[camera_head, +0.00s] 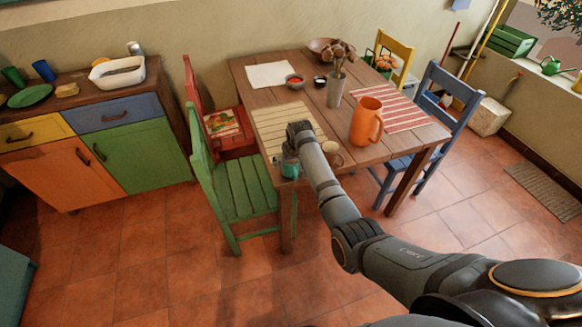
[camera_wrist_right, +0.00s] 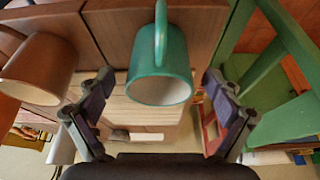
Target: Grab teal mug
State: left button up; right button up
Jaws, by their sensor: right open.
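The teal mug (camera_head: 290,170) stands near the front edge of the wooden table, partly hidden by my right gripper (camera_head: 293,153) above it. In the right wrist view the teal mug (camera_wrist_right: 160,70) lies centred between the two spread fingers of my right gripper (camera_wrist_right: 158,82), with its handle pointing up the picture. The fingers are open, with a gap showing on each side of the mug. I cannot tell how deep the mug sits between them. My left gripper is in neither view.
A green chair (camera_head: 235,185) is close on the left. A slatted mat (camera_head: 275,122) covers the table behind the mug. A metal vase (camera_head: 336,90) stands farther back.

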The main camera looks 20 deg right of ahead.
jog(key=shift+x, duration=0.95)
jog(key=shift+r, duration=0.15)
jog(key=c, duration=1.4)
jog(key=shift+c, duration=0.2)
